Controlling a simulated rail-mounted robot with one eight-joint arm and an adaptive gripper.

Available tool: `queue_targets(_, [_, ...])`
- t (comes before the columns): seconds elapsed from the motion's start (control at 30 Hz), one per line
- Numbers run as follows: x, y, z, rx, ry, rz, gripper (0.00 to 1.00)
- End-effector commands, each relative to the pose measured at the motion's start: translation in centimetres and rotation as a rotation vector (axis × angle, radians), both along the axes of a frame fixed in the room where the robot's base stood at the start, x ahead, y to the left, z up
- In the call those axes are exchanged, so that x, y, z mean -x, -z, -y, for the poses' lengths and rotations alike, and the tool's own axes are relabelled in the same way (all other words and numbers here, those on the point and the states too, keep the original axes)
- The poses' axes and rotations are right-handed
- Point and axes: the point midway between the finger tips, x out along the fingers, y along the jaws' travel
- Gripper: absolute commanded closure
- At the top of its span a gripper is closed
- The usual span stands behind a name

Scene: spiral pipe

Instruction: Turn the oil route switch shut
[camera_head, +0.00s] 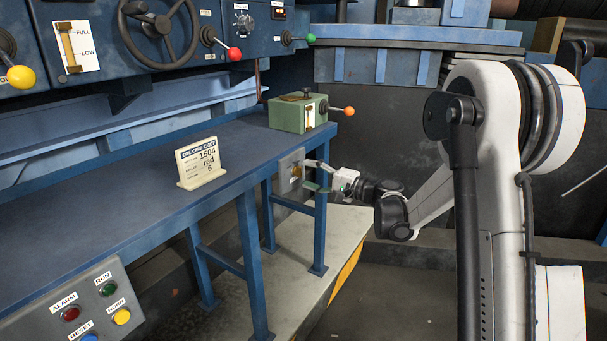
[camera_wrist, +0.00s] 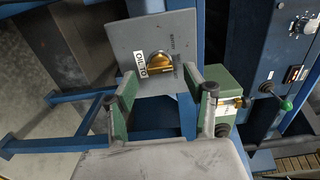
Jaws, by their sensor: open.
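The oil route switch (camera_head: 296,171) is a small yellow knob on a grey panel box below the far end of the blue bench. In the wrist view the brass-yellow knob (camera_wrist: 154,64) sits on the grey plate (camera_wrist: 181,30), with a white label on its left and small lettering on its right. My gripper (camera_head: 311,175) is close in front of this panel. In the wrist view my gripper (camera_wrist: 164,84) has its two green-and-grey fingers spread apart, with the knob showing between and beyond their tips. Nothing is held. I cannot tell whether a fingertip touches the plate.
A green box (camera_head: 296,114) with an orange-knobbed lever stands on the bench (camera_head: 120,195) above the switch. A sign (camera_head: 201,163) stands nearer. Bench legs (camera_head: 320,232) flank the panel. A control console (camera_head: 180,30) with levers and a wheel is above.

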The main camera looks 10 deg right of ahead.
Motion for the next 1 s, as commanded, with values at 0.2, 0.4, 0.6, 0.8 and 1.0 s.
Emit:
queue_targets(0.2, [3.2, 0.0, 3.3, 0.0, 0.004, 0.0, 0.52])
queue_targets(0.4, [5.4, 0.0, 5.4, 0.0, 0.002, 0.0, 0.52])
queue_targets(0.6, [6.5, 0.0, 6.3, 0.0, 0.001, 0.0, 0.52])
queue_targets(0.8, [6.6, 0.0, 6.4, 0.0, 0.0, 0.0, 0.52])
queue_targets(1.0, [6.6, 0.0, 6.4, 0.0, 0.0, 0.0, 0.52])
